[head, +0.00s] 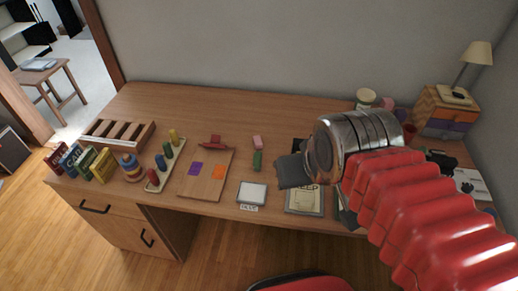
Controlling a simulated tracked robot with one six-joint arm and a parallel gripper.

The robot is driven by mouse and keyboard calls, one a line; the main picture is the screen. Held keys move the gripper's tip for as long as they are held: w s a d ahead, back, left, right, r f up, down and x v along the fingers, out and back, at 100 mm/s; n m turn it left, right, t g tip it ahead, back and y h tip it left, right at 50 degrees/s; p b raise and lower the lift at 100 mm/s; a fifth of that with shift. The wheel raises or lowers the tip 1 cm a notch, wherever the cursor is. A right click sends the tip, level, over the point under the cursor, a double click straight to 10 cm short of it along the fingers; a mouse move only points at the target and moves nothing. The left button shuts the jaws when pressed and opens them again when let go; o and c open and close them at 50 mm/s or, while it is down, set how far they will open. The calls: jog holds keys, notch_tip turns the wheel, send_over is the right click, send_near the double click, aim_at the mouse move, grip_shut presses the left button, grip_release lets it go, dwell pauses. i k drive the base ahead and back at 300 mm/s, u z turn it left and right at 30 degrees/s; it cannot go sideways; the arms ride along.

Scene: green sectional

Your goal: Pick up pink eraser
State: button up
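A small pink block (257,142), which looks like the pink eraser, lies on the wooden desk (225,98) near the middle, just behind a small green block (257,160). My arm comes in from the lower right with a red ribbed sleeve and a shiny metal end. My gripper (322,155) is at the left end of that metal part, to the right of the pink block and apart from it in the picture. I cannot make out its fingers. The metal end hides part of the desk behind it.
A lamp (477,53) and drawer box (443,112) stand right. Bare desk lies behind the pink block.

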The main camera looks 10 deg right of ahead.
aim_at(257, 140)
jog(key=u, duration=1.55)
jog(key=i, duration=0.9)
jog(key=z, duration=1.1)
